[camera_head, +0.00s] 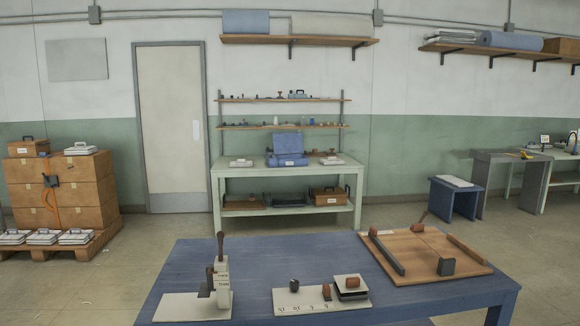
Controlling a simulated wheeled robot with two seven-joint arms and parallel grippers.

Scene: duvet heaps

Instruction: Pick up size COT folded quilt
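No label reading COT can be made out, so I cannot tell which item is the COT folded quilt. Flat white folded-looking bundles (42,237) lie in a row on the pallet at the left. Another white bundle (80,149) lies on top of the stacked cartons. Two more lie on the pale green bench, one at its left (240,162) and one at its right (332,160). A blue folded or rolled item (288,160) sits between them. Neither of my grippers shows in the view.
A blue table (200,258) fills the foreground, with a stamp-like press (221,275), a pale plate with small blocks (320,297) and a wooden board (425,250). The pale green bench (215,175) stands behind. Open floor (175,228) lies between them.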

